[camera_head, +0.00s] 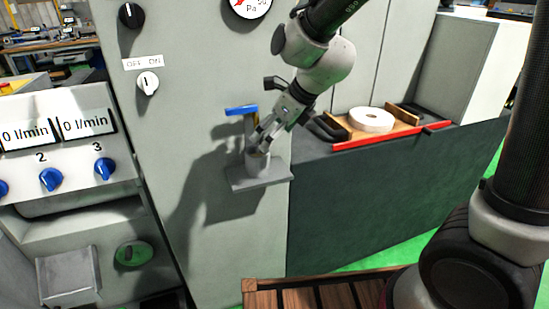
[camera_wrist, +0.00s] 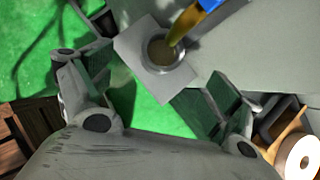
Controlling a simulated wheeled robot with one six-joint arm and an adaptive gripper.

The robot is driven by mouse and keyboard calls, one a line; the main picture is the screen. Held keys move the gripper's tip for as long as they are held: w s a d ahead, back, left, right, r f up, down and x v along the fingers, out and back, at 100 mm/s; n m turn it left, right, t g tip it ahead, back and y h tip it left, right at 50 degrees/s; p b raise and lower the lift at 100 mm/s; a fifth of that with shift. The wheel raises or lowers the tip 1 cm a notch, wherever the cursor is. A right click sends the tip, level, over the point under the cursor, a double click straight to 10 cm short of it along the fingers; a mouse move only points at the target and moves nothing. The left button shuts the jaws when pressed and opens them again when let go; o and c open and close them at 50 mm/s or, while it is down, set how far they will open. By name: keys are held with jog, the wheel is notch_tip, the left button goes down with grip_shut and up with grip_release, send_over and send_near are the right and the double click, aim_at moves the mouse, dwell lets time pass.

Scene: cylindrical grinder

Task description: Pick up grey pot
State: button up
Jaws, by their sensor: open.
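The grey pot (camera_head: 257,162) stands upright on a small grey shelf (camera_head: 262,182) fixed to the machine front, below a tap with a blue handle (camera_head: 241,110). In the wrist view the pot (camera_wrist: 181,72) shows from above as a round rim, with the brass tap (camera_wrist: 186,22) over its opening and brownish contents inside. My gripper (camera_head: 258,143) comes in from the upper right and covers part of the pot in the head view. In the wrist view my gripper (camera_wrist: 150,98) is open, its green-padded fingers apart, with the pot beyond the fingertips. Contact with the pot cannot be told.
A white grinding wheel (camera_head: 371,119) lies on a wooden board (camera_head: 400,126) at the right, behind a red edge. Blue knobs (camera_head: 51,179) and flow displays are at the left. A wooden slatted surface (camera_head: 320,294) is below. Green floor shows beneath the shelf.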

aim_at(258, 161)
jog(key=shift+m, duration=0.3)
jog(key=x, duration=0.8)
jog(key=shift+w, duration=0.35)
jog(key=shift+c, duration=0.2)
jog(key=c, duration=1.6)
jog(key=shift+o, duration=0.2)
jog(key=shift+r, duration=0.15)
